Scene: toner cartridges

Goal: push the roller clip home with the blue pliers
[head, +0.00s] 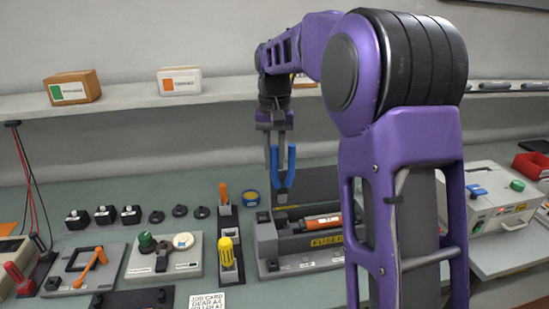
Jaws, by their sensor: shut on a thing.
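My gripper (275,138) is shut on the blue pliers (290,168) and points down. The pliers hang upright, their two blue handles up and their lower end just above the left part of the grey fuser unit (267,238). An orange and dark roller (322,221) lies across this unit, behind a yellow label. I cannot make out the roller clip at this size. I cannot tell whether the pliers' lower end touches anything. My own arm covers the right side of the unit.
Left of the unit stand a yellow-handled screwdriver (226,250) and an orange-handled tool (223,193) in a holder. A round blue and yellow tin (251,198) sits behind. A white machine (492,205) stands at right. A shelf (130,98) with boxes runs along the wall.

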